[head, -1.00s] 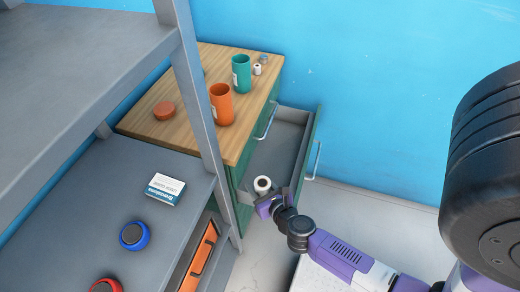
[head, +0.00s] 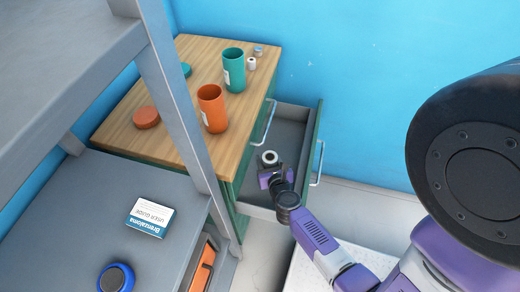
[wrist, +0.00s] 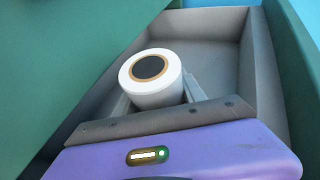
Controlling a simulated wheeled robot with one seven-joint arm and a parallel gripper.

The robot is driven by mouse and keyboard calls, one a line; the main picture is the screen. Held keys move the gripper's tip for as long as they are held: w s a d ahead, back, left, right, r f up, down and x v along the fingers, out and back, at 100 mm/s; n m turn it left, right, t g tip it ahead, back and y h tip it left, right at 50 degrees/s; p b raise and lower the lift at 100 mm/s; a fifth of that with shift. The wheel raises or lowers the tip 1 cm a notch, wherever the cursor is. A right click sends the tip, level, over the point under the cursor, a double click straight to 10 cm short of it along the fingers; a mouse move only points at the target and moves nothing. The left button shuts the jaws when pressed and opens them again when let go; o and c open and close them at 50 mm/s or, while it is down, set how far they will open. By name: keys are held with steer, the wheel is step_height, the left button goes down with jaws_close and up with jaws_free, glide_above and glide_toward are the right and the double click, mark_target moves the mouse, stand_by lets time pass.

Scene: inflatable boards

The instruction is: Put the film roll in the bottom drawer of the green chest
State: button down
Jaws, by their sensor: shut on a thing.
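The film roll (head: 269,158) is white with a brown ring and a dark core. My gripper (head: 271,168) is shut on it and holds it over the open drawer (head: 292,119) of the green chest (head: 227,190). In the wrist view the film roll (wrist: 150,75) sits between the fingers, with the grey drawer floor (wrist: 215,50) behind it. The drawer is pulled out to the right and looks empty around the roll. I cannot tell whether the roll touches the drawer floor. The chest's lower front is partly hidden by the shelf post.
On the chest's wooden top stand an orange cup (head: 212,108), a teal cup (head: 233,70), an orange lid (head: 146,117) and a small white roll (head: 251,63). A grey shelf post (head: 180,95) stands close on the left. A blue wall is behind the drawer.

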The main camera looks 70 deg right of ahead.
steer(key=x, duration=0.3)
steer(key=b+x, duration=0.1)
steer(key=x, duration=0.2)
steer(key=b+x, duration=0.1)
steer(key=x, duration=0.1)
steer(key=shift+w+d+f, duration=0.15)
steer(key=shift+d+f, duration=0.05)
steer(key=shift+f, duration=0.35)
steer(key=shift+w+d+f+b, duration=0.25)
steer(key=shift+d+f+b, duration=0.15)
steer(key=shift+f, duration=0.05)
steer(key=shift+w+d+f+b, duration=0.25)
steer(key=shift+d+f+b, duration=0.15)
steer(key=shift+f, duration=0.05)
steer(key=shift+w+d+f, duration=0.15)
steer(key=shift+w+d, duration=0.05)
steer(key=c, duration=0.7)
jaws_free()
